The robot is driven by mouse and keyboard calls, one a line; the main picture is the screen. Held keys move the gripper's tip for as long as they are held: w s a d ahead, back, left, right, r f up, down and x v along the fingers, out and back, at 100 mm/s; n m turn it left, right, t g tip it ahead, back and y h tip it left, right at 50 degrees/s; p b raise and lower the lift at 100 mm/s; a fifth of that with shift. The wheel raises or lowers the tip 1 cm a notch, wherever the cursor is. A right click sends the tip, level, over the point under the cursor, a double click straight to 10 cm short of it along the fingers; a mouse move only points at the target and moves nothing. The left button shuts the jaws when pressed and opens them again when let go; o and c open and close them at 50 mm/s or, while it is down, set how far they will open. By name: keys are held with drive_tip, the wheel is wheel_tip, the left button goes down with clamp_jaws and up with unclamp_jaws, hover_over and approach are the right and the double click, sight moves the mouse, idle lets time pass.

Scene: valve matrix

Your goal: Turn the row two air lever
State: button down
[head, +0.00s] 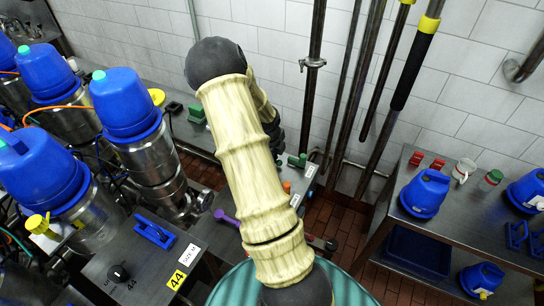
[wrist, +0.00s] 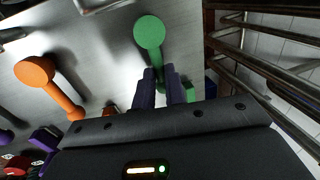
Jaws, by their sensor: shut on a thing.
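In the wrist view my gripper (wrist: 168,88) has its two dark fingers close together on the stem of a green lever (wrist: 150,32). The lever's round knob shows beyond the fingertips. An orange lever (wrist: 36,71) with a round knob stands to its left, apart from the gripper. No label is readable in the wrist view, so I cannot tell which lever is the row two air lever. In the head view my pale, wood-patterned arm hides the fingertips. A green lever (head: 297,160) and a purple lever (head: 226,217) show beside the arm.
Steel vessels with blue caps (head: 125,102) crowd the left of the head view. A metal table (head: 480,235) with blue parts and mugs stands at the right. Vertical pipes (head: 316,60) run down the tiled wall. In the wrist view, metal rails (wrist: 265,65) lie right of the green lever.

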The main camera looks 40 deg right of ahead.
drive_tip(key=c, duration=1.5)
unclamp_jaws()
drive_tip(key=shift+w, duration=0.1)
drive_tip(key=shift+o, duration=0.2)
drive_tip(key=shift+r, duration=0.1)
drive_tip(key=s+a+r+b, duration=0.1)
drive_tip(key=a+r, duration=0.2)
drive_tip(key=r, duration=1.4)
drive_tip(key=shift+s, duration=0.15)
drive_tip(key=shift+a, duration=0.15)
